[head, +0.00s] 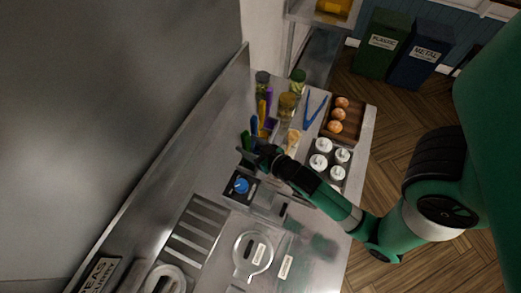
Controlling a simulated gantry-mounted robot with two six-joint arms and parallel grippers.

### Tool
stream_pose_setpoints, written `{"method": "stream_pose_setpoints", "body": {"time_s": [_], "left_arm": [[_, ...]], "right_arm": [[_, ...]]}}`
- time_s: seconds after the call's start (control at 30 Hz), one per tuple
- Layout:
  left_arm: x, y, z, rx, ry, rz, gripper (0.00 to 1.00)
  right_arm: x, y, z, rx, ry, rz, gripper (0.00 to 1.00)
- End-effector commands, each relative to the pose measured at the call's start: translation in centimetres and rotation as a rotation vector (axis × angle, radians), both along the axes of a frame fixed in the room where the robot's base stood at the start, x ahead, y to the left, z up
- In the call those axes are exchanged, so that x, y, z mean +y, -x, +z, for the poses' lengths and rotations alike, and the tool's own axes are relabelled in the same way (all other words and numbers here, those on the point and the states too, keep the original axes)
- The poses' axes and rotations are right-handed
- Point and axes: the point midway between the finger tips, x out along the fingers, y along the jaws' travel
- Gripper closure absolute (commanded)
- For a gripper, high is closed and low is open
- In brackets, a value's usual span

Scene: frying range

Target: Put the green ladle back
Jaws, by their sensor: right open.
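My right gripper (255,155) is open right beside the green handle. From this view I cannot tell whether its fingers touch or surround it. My left gripper is not in view.
Yellow, blue and purple handles (268,105) stand just behind the gripper. Jars (288,105), blue tongs (314,112), a tray of white containers (321,161) and a wooden tray of round brown items (336,127) are nearby. A blue knob (241,186) sits in front.

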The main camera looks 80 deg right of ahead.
Motion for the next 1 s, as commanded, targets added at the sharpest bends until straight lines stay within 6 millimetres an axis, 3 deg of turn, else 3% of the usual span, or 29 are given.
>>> {"method": "stream_pose_setpoints", "body": {"time_s": [0.2,0.33,1.0], "left_arm": [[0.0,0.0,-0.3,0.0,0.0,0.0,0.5],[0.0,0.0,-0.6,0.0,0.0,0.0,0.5],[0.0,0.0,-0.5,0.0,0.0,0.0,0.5]], "right_arm": [[2.7,4.1,1.8,0.003,-0.001,0.004,0.36],[3.7,5.5,2.5,0.001,0.0,0.004,0.36],[3.9,5.9,2.9,0.0,0.0,0.001,0.36]]}}
